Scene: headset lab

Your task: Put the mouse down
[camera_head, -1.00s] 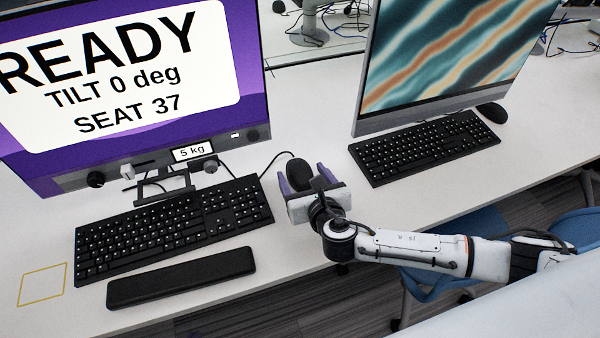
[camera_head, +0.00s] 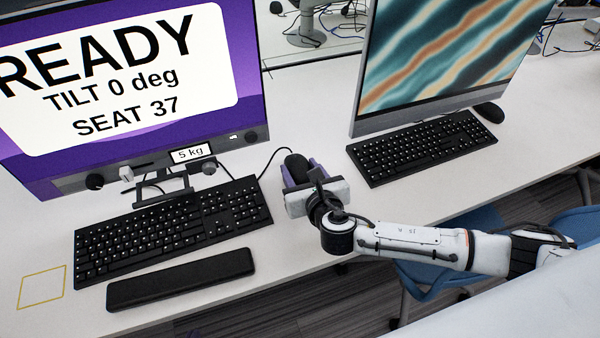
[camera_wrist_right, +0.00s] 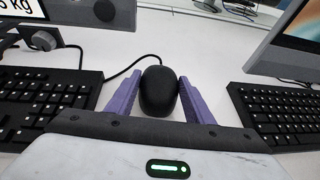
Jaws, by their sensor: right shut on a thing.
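The black mouse (camera_head: 297,166), with its cable running back, is on or just above the white desk, right of the near keyboard; I cannot tell whether it touches the desk. My right gripper (camera_head: 298,164), with purple fingers, is shut on it, one finger on each side. In the right wrist view the mouse (camera_wrist_right: 158,92) sits between the two fingers (camera_wrist_right: 160,78). My left gripper is not in view.
The near keyboard (camera_head: 175,225) and a black wrist rest (camera_head: 181,279) lie to the left. A yellow square outline (camera_head: 41,289) marks the desk at far left. A second keyboard (camera_head: 421,149) and mouse (camera_head: 490,112) lie right. Two monitors stand behind.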

